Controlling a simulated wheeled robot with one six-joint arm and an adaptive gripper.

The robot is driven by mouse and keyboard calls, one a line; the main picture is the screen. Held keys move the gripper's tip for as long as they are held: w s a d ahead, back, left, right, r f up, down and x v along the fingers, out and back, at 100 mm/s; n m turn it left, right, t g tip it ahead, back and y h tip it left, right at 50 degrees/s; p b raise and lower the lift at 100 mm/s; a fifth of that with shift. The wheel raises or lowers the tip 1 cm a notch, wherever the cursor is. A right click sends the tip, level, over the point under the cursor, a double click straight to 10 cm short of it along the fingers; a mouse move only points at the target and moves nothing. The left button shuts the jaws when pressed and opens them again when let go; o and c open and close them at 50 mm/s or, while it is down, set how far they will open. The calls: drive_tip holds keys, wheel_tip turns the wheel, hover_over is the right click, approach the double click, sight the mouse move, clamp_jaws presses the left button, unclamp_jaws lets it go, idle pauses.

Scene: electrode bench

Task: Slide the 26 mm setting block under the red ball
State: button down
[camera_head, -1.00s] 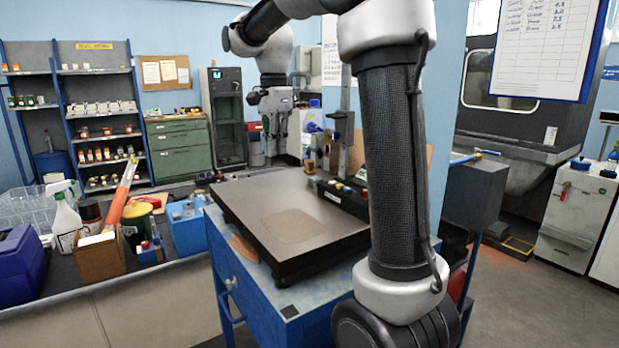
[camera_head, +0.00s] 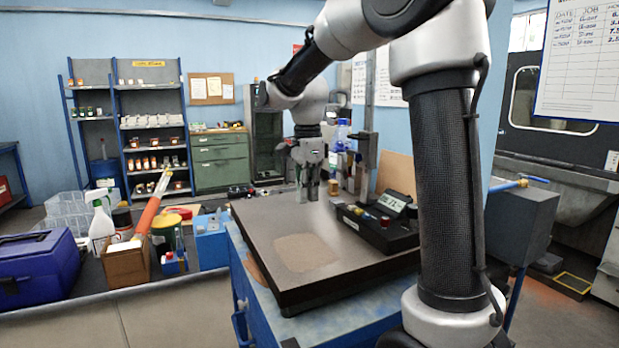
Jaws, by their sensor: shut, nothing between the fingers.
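My gripper (camera_head: 308,190) points down over the far left part of the dark surface plate (camera_head: 320,238). Its fingers are shut and empty; I cannot tell whether the tips touch the plate. A small red spot (camera_head: 384,221) shows on the black box (camera_head: 376,235) at the plate's right side; it may be the red ball, but it is too small to be sure. A small brownish-yellow piece (camera_head: 333,187) stands right of my fingers near the plate's back. I cannot tell which piece is the 26 mm setting block.
A grey upright stand (camera_head: 366,160) rises behind the black box. A small display (camera_head: 393,202) sits on that box. The plate's front and middle are clear, with a lighter worn patch (camera_head: 308,252). The plate rests on a blue cabinet (camera_head: 262,312). My arm hides part of the right side.

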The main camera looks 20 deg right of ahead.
sight(328, 211)
wheel_tip(328, 211, down, 4)
drive_tip(key=shift+r, duration=0.15)
drive_tip(key=d, duration=0.2)
drive_tip(key=shift+d+r, duration=0.15)
drive_tip(key=shift+d, duration=0.8)
drive_tip(key=shift+d, duration=1.05)
drive_tip(key=shift+a, duration=0.15)
